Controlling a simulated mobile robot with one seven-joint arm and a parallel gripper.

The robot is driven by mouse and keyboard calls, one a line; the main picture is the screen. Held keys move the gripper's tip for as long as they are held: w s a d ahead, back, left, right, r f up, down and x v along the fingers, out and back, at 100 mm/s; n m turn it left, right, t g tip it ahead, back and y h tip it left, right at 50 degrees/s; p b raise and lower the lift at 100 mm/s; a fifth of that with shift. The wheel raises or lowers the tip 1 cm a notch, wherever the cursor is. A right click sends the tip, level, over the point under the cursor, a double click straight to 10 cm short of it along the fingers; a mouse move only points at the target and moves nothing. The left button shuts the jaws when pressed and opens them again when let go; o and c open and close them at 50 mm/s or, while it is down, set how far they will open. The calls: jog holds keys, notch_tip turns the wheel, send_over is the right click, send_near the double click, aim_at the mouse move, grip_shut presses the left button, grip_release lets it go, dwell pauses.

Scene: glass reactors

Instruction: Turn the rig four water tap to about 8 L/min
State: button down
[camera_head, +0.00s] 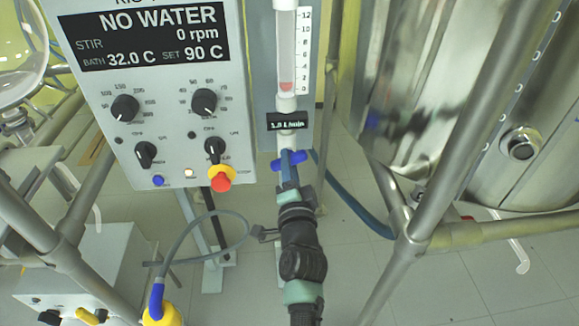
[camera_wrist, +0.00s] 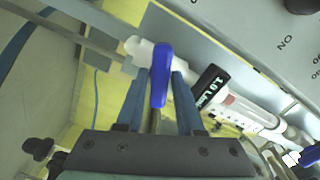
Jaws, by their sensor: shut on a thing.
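The blue water tap (camera_head: 289,160) sits on the white pipe under a flow meter tube (camera_head: 286,50) in the head view. In the tube a red float (camera_head: 286,87) rests low on the scale. A small black display (camera_head: 288,121) below it shows a reading in L/min that looks near 1; its digits are blurred. My gripper (camera_head: 289,174) reaches up from below and is shut on the tap. In the wrist view the blue tap handle (camera_wrist: 161,80) stands between my two blue fingers. The rig number on the panel is cut off at the top.
Left of the tap, the control panel (camera_head: 160,95) reads NO WATER, with black knobs and a red and yellow button (camera_head: 220,180). A steel vessel (camera_head: 425,90) and frame bars (camera_head: 440,160) stand at right. A blue hose (camera_head: 352,200) runs behind my gripper.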

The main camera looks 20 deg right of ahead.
jog(key=n+b, duration=0.2)
jog(key=n, duration=0.7)
jog(key=shift+f+b, duration=0.1)
jog(key=shift+b, duration=0.3)
jog(key=shift+n, duration=0.4)
jog(key=c, duration=0.7)
grip_release()
jog(key=p+v, duration=0.4)
jog(key=v, duration=0.9)
